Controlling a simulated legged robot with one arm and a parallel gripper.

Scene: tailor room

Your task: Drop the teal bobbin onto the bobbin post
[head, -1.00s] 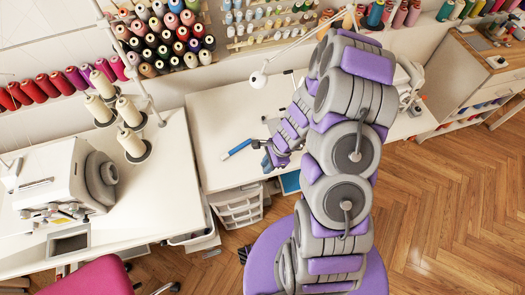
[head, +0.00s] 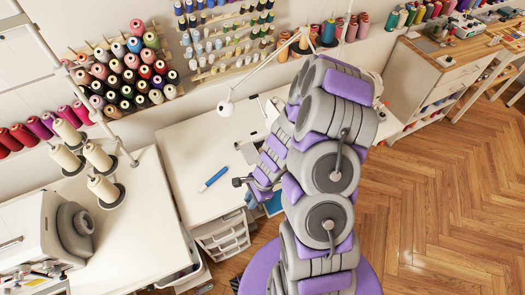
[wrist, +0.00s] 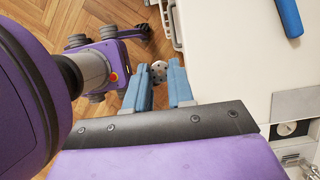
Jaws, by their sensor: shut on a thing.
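In the wrist view my gripper (wrist: 162,64) has two blue fingers pointing up the picture, over the floor beside the white table. Between the fingertips is a small pale disc with dark holes, the end face of the bobbin (wrist: 159,73); its teal colour does not show from here. The fingers are shut on it. In the head view my arm reaches over the table front, and the bobbin cannot be made out there. I cannot pick out the bobbin post; a grey metal plate with a round dial (wrist: 287,128) shows at the right of the wrist view.
A blue rod-like thing (head: 213,180) lies on the white table (head: 185,150). White drawers (head: 222,238) stand below. Cream cones (head: 103,188) and a sewing machine (head: 70,232) stand on the left table. Thread racks (head: 128,75) line the wall. Wooden floor (head: 440,190) is free at right.

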